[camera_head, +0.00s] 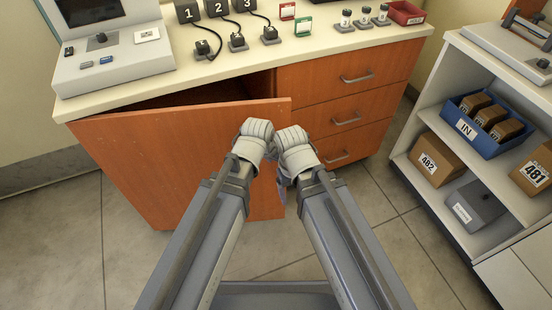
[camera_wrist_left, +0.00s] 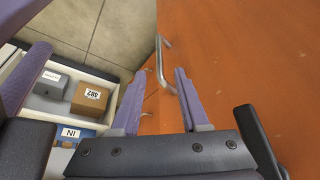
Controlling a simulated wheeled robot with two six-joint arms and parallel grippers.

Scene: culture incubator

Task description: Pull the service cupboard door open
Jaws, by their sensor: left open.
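The orange service cupboard door (camera_head: 170,150) stands partly open below the counter, swung out from its left side, with a dark gap behind its top edge. My left gripper (camera_head: 256,140) is in front of the door's right part. In the left wrist view its two fingers (camera_wrist_left: 161,80) are apart, and a silver bar handle (camera_wrist_left: 165,62) on an orange front (camera_wrist_left: 240,70) shows between and beyond the tips. I cannot tell whether they touch it. The door's handle is not visible in the head view.
Three drawers (camera_head: 345,115) with bar handles are right of the door. The counter (camera_head: 300,47) above carries a monitor unit (camera_head: 110,45) and small devices. A white shelf (camera_head: 450,215) with boxes and a blue IN bin (camera_head: 485,140) stands at the right. Tiled floor (camera_head: 380,235) lies between.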

